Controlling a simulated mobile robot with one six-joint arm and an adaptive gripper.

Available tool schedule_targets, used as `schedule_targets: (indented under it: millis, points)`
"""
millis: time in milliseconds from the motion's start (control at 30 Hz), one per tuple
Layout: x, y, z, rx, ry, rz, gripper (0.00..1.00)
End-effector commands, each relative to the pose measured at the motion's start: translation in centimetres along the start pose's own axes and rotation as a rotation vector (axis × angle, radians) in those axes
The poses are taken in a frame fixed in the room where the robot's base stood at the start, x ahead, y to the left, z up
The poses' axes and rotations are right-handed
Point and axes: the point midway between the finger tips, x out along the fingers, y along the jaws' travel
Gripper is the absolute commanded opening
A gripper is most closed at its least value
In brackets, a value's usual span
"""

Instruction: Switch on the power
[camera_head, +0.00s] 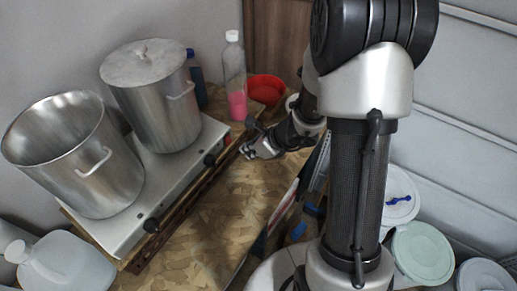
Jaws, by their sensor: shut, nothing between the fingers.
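A flat metal two-pot stove (125,232) stands on the wooden worktop. Its front edge carries two black knobs, a near one (151,225) and a far one (210,160). A small red part (227,139) shows near the far end of the stove's front edge; I cannot tell whether it is the power switch. My gripper (247,152) is shut and empty. In the picture it lies just right of the far knob and the red part, and seems apart from both. The exact gap and height are unclear.
An open pot (95,165) and a lidded pot (160,115) stand on the stove. A bottle with pink liquid (235,85), a dark blue bottle (196,80) and a red bowl (266,88) stand behind. A white jug (62,265) is front left. The worktop (225,215) before the stove is clear.

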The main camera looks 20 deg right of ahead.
Motion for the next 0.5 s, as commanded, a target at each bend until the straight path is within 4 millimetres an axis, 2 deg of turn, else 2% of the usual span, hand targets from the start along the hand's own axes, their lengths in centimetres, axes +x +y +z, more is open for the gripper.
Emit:
schedule_targets:
  millis: [200,500]
  points:
    - [2.1,0.0,2.3,-0.002,0.0,0.001,0.0]
    - [2.7,0.0,2.9,0.0,0.0,-0.001,0.0]
